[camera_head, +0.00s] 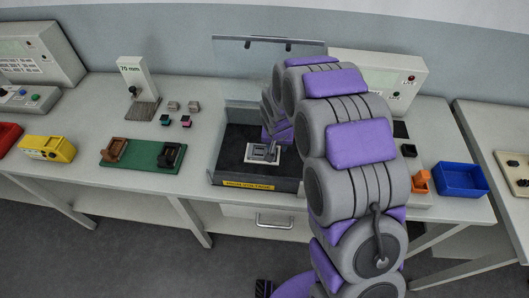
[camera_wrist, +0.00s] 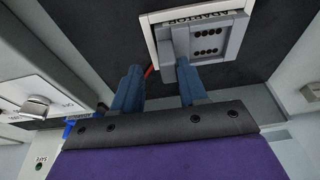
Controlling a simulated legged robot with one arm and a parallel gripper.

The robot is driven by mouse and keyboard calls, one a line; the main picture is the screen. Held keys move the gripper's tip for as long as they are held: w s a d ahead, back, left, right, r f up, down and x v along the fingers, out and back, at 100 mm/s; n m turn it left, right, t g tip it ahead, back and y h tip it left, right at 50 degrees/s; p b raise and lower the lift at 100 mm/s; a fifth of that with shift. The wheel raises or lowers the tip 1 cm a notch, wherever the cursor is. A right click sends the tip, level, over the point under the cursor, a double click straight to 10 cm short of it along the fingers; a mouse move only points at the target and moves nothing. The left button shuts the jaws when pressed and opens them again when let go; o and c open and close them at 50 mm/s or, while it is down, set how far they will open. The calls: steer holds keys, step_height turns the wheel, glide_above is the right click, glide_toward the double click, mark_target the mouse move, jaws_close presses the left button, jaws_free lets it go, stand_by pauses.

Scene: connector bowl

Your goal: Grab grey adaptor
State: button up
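The grey adaptor (camera_wrist: 212,42) sits in a white frame labelled ADAPTOR (camera_wrist: 150,35) in the upper middle of the wrist view. It has two rows of dark holes and a raised grey block on its left side. In the head view the adaptor (camera_head: 263,152) lies on the dark floor of an open-topped station. My gripper (camera_wrist: 159,68) is open, its two blue fingers apart just below the adaptor in the wrist view. The right fingertip is close to the raised block; I cannot tell if they touch. In the head view my gripper is partly hidden by my arm.
The station has a front lip with a yellow label (camera_head: 249,184) and a clear panel behind. To the left are a green tray (camera_head: 145,155) with two holders, a yellow bin (camera_head: 47,149) and several small blocks. A blue bin (camera_head: 461,180) stands right of my arm.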

steer(key=shift+d, duration=0.2)
steer(key=shift+c, duration=1.4)
steer(key=shift+a, duration=0.85)
steer(key=c, duration=0.5)
steer(key=shift+d, duration=0.35)
jaws_close()
steer(key=shift+a, duration=0.2)
